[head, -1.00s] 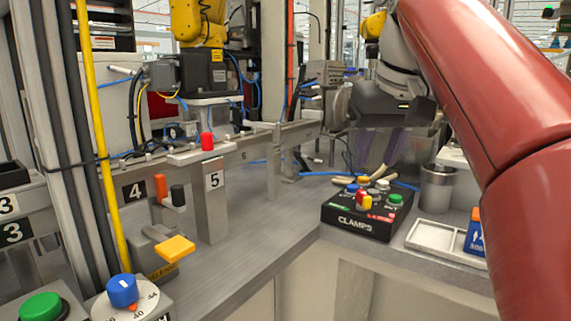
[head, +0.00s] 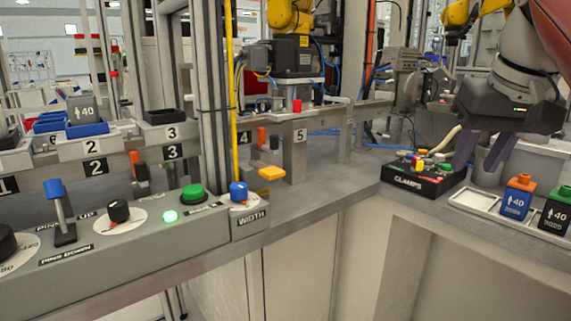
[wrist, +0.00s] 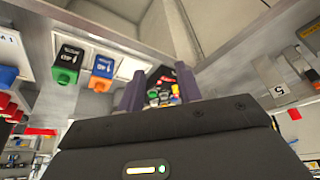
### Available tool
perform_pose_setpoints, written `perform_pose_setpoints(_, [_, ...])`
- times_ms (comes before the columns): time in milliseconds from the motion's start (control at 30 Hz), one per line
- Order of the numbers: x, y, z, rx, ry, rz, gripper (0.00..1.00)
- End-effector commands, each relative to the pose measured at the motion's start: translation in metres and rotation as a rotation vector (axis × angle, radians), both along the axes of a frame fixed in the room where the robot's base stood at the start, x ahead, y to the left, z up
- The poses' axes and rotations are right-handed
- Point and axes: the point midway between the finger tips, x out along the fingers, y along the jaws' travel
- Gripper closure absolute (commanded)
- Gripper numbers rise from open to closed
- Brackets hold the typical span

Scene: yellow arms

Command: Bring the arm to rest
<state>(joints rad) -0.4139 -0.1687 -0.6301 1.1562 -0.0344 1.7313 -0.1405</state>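My gripper (head: 482,155) hangs at the right in the head view, fingers pointing down over the bench. Its two purple fingers are apart with nothing held between them. The wrist view shows the same spread fingers (wrist: 157,90), with the black CLAMPS box (wrist: 160,82) seen beyond the gap. In the head view, the CLAMPS box (head: 408,184) stands to the left of the fingers. My red arm link shows in the top right corner, and most of the arm is out of view.
A white tray (head: 466,202) holds a blue box with an orange cap (head: 516,199) and a black box with a green cap (head: 556,212), just right of the fingers. A control panel (head: 145,255) fills the left. A yellow machine arm (head: 290,17) stands behind.

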Motion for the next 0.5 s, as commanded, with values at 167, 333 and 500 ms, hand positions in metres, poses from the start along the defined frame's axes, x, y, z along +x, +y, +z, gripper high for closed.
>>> perform_pose_setpoints(167, [-0.003, 0.002, -0.017, 0.023, -0.006, 0.012, 0.65])
perform_pose_setpoints(333, [-0.007, 0.009, -0.042, 0.046, -0.016, 0.027, 0.65])
perform_pose_setpoints(500, [-0.016, 0.024, -0.078, 0.066, -0.029, 0.051, 0.65])
